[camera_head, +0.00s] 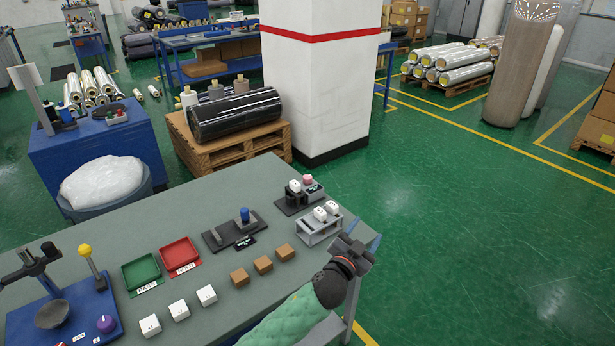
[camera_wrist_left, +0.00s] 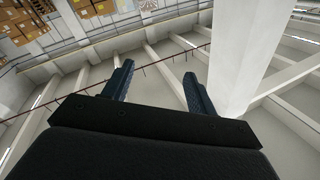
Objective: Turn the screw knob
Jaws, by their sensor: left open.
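Several knob-like parts are on the grey-green table (camera_head: 210,270). A purple round knob (camera_head: 106,323) sits on a blue base (camera_head: 60,320) at the lower left, with a yellow ball-topped lever (camera_head: 85,250) near it. A blue knob (camera_head: 244,214) stands on a dark plate (camera_head: 218,236). A pink knob (camera_head: 307,180) is on a small block at the back right. I cannot tell which one is the screw knob. My left gripper (camera_head: 355,248) is at the table's right edge, apart from all of them. Its fingers (camera_wrist_left: 157,75) are apart with nothing between them. My right gripper is not in view.
Green (camera_head: 141,272) and red (camera_head: 180,255) trays, white cubes (camera_head: 179,310) and brown blocks (camera_head: 262,265) lie mid-table. A grey rack with white parts (camera_head: 320,228) stands close to my left gripper. A white pillar (camera_head: 318,80) rises behind the table.

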